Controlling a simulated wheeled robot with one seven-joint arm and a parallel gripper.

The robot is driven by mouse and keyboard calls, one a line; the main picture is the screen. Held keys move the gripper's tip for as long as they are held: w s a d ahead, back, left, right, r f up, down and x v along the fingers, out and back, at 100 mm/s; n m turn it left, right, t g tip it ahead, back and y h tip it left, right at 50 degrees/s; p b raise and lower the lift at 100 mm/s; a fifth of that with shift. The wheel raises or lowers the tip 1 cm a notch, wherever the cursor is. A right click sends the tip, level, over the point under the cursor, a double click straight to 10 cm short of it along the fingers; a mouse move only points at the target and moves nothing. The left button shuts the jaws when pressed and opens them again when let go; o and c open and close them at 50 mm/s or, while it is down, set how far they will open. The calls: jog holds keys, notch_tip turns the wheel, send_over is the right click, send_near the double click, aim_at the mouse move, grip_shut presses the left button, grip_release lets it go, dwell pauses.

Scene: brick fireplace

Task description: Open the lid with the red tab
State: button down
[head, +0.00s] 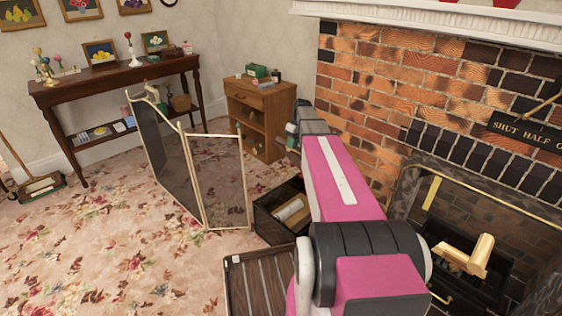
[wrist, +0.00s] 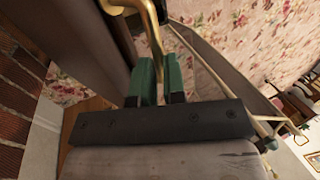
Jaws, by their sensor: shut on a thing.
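My gripper (wrist: 160,82) has two green fingers, shut on a curved brass bar (wrist: 155,38) in the wrist view. What the bar belongs to is not clear. In the head view, my pink arm reaches up the middle and its tip is near the small wooden cabinet. A dark box (head: 262,213) stands left of my arm, open at the top, with a pale log (head: 291,208) inside. A dark slatted wooden panel (head: 258,288) lies in front of it, partly hidden by my arm. I cannot make out a red tab in either view.
A folding fire screen (head: 167,165) stands left of the box. The wooden cabinet (head: 276,100) stands behind, beside the brick fireplace (head: 455,90). A long side table (head: 110,75) lines the left wall. The carpet (head: 120,235) at lower left is clear.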

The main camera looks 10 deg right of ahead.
jog(key=w+d+r, duration=0.2)
jog(key=w+d, duration=0.2)
jog(key=d, duration=0.3)
jog(key=w+d+r, duration=0.3)
jog(key=w+d, duration=0.1)
jog(key=d, duration=0.4)
jog(key=shift+w+d+r, duration=0.2)
jog(key=shift+w+r, duration=0.1)
jog(key=shift+w, duration=0.05)
jog(key=c, duration=1)
grip_release()
jog(key=shift+f, duration=0.1)
jog(key=shift+s+a, duration=0.15)
jog(key=shift+a, duration=0.05)
jog(key=shift+c, duration=0.5)
